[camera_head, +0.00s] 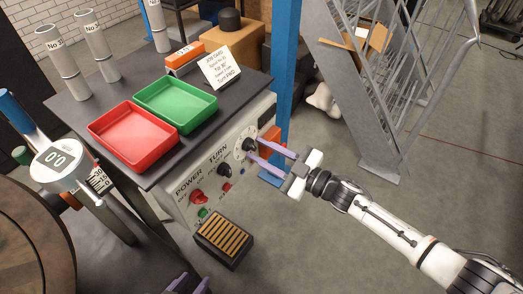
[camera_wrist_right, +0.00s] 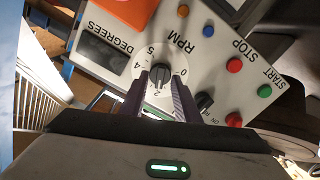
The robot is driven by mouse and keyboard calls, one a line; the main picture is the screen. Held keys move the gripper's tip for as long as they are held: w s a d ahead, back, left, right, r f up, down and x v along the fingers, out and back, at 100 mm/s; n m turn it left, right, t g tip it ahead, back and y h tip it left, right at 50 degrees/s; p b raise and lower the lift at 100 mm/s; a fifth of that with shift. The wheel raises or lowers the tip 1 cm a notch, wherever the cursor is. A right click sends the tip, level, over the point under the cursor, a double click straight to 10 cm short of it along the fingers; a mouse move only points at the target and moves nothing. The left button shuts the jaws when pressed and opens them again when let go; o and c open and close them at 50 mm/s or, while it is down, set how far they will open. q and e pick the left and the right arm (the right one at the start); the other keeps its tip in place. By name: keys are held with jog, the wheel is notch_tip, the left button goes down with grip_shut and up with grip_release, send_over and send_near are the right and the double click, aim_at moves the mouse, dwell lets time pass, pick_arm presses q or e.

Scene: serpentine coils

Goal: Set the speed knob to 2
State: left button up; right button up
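The speed knob (camera_head: 248,144) is a black knob on a white round dial, on the slanted front panel of the machine. In the right wrist view the knob (camera_wrist_right: 160,76) shows close up and upside down, with the label RPM and digits around it. A light mark on the knob appears to point towards the 2; its exact setting is hard to read. My right gripper (camera_head: 254,149) is open, its purple fingers on either side of the knob; whether they touch it is unclear. My left gripper (camera_head: 192,279) is at the bottom edge, open and apparently empty.
Other controls, including a red POWER knob (camera_head: 198,197) and a black TURN knob (camera_head: 224,169), sit left of the dial. A red tray (camera_head: 104,128), a green tray (camera_head: 208,112) and a job card (camera_head: 222,68) are on top. A blue post (camera_head: 287,60) stands behind.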

jog(key=v, duration=1)
jog(key=s+d+f+m+g+h, duration=0.1)
jog(key=s+d+f+m+h, duration=0.3)
jog(key=s, duration=0.7)
jog(key=s+d+f+m+g+h, duration=0.1)
jog(key=s+d+f+m+h, duration=0.2)
jog(key=s+f+m+h, duration=0.5)
jog(key=s+f+m, duration=0.1)
jog(key=s+f, duration=0.2)
jog(key=f, duration=0.2)
jog(key=shift+d+m, duration=0.4)
jog(key=shift+s, duration=0.1)
